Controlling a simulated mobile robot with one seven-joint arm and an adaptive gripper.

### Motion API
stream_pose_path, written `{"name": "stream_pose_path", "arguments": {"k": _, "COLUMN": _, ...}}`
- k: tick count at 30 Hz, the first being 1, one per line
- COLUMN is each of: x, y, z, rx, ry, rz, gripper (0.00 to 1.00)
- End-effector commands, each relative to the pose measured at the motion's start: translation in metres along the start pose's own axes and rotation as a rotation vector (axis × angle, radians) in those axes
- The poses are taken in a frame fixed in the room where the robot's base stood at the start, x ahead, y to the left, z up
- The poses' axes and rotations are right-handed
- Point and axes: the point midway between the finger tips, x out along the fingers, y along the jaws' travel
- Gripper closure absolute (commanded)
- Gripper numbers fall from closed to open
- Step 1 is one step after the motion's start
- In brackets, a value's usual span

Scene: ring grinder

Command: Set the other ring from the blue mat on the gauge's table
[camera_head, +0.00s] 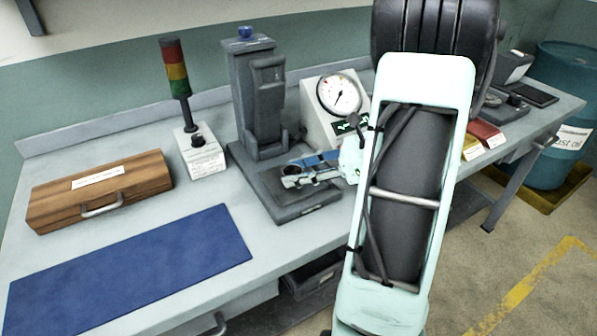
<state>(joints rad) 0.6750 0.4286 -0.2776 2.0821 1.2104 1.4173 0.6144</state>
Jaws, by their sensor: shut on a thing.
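The blue mat (130,272) lies bare at the front left of the bench, with no ring on it. My gripper (294,179) is low over the dark base plate (300,212) of the tall grey column stand (258,95). It is shut on what I take to be the ring, which is mostly hidden between the fingers. I cannot tell whether the ring touches the surface below. The dial gauge (340,95) stands just behind my gripper, in a pale sloped housing.
A wooden case (100,190) stands at the left, and a signal lamp on a white box (199,150) stands between it and the column. Yellow and red bins (484,137) and a dark device (505,105) are at the right. A blue drum (567,105) stands beyond the bench.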

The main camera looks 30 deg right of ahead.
Motion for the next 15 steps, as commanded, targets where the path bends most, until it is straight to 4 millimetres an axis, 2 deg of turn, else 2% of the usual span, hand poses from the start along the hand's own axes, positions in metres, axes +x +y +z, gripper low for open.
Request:
{"name": "stream_pose_path", "arguments": {"k": 1, "x": 0.0013, "y": 0.0001, "z": -0.0026, "rx": 0.001, "ry": 0.0, "rz": 0.0, "gripper": 0.9}}
{"name": "stream_pose_path", "arguments": {"k": 2, "x": 0.0014, "y": 0.0001, "z": -0.0029, "rx": 0.001, "ry": 0.0, "rz": 0.0, "gripper": 0.62}}
{"name": "stream_pose_path", "arguments": {"k": 6, "x": 0.001, "y": 0.0001, "z": -0.0022, "rx": 0.001, "ry": 0.0, "rz": 0.0, "gripper": 0.47}}
{"name": "stream_pose_path", "arguments": {"k": 15, "x": 0.0003, "y": 0.0001, "z": -0.0007, "rx": 0.0, "ry": 0.0, "rz": 0.0, "gripper": 0.46}}
